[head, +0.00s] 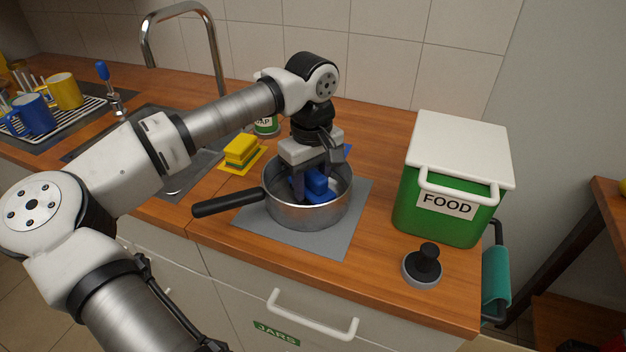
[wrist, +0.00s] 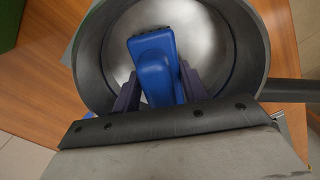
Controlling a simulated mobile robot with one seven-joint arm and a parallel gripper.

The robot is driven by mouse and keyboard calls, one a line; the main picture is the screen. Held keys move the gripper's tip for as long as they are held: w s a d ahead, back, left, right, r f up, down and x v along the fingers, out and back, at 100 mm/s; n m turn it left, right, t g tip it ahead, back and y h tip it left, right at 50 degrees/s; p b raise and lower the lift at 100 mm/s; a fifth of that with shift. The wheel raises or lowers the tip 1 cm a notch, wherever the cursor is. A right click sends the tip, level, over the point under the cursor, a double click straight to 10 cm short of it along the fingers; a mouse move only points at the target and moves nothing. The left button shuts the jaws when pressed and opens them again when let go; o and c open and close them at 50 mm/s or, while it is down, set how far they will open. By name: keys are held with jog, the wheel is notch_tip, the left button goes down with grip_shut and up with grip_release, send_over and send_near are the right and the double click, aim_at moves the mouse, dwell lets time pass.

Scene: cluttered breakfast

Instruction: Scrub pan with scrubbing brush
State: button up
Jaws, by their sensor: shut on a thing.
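The pan (head: 306,213) is a steel pot with a black handle, standing on a grey mat (head: 347,236) on the wooden counter. The scrubbing brush (head: 313,184) is blue and is inside the pan. My gripper (head: 313,180) reaches down into the pan from above and is shut on the brush. In the wrist view the brush (wrist: 157,65) sits between my fingers (wrist: 160,90), over the bare floor of the pan (wrist: 248,45). The brush's underside is hidden, so I cannot tell whether it touches the pan floor.
A green FOOD bin (head: 440,213) with a white lid stands to the right. A black-knobbed round thing (head: 422,268) lies near the front edge. A yellow sponge (head: 240,149), a soap container (head: 266,126) and the sink with its faucet (head: 215,50) are left and behind. Mugs (head: 64,91) stand far left.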

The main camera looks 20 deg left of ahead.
jog(key=shift+s+a+f+b, duration=0.1)
jog(key=shift+s+a+b, duration=0.05)
jog(key=shift+s+a, duration=0.35)
jog(key=shift+s+a+b, duration=0.15)
jog(key=shift+s+a, duration=0.1)
jog(key=shift+s, duration=0.3)
jog(key=shift+w+d, duration=0.5)
jog(key=shift+w, duration=0.2)
jog(key=shift+r, duration=0.2)
jog(key=shift+r+p, duration=2.65)
jog(key=shift+r, duration=1.3)
